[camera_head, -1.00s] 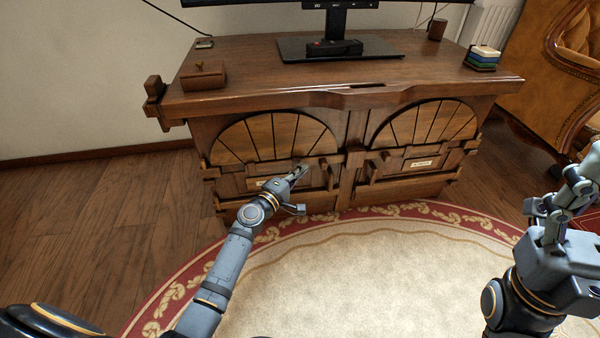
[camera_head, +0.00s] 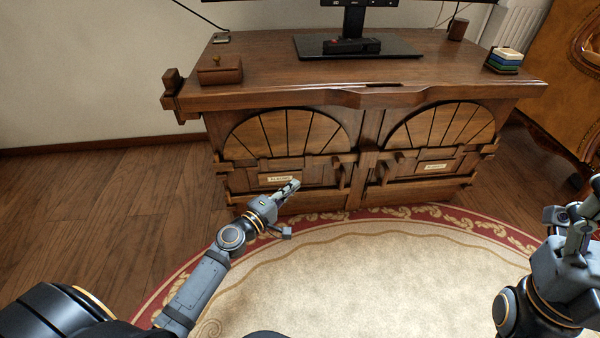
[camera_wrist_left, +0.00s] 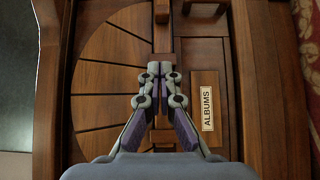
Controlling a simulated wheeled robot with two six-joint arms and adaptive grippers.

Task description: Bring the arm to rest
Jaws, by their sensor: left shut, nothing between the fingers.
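My left gripper (camera_head: 294,186) is shut and empty in front of the left door of the wooden cabinet (camera_head: 360,97). In the left wrist view its fingers (camera_wrist_left: 160,70) meet at the tips, with the left door's fan-shaped panel (camera_wrist_left: 110,65) behind them. The door's handle (camera_head: 340,172) stands up and to the right of the gripper in the head view, apart from it. My right gripper (camera_head: 582,212) is at the right edge, folded up; its fingers are partly cut off and I cannot tell their state.
An albums label (camera_wrist_left: 207,108) is on the left door. On the cabinet top are a small wooden box (camera_head: 219,70), a monitor stand (camera_head: 400,47), a stack of coasters (camera_head: 504,60) and a cup (camera_head: 458,29). An armchair (camera_head: 570,85) stands at right. The rug (camera_head: 370,280) is clear.

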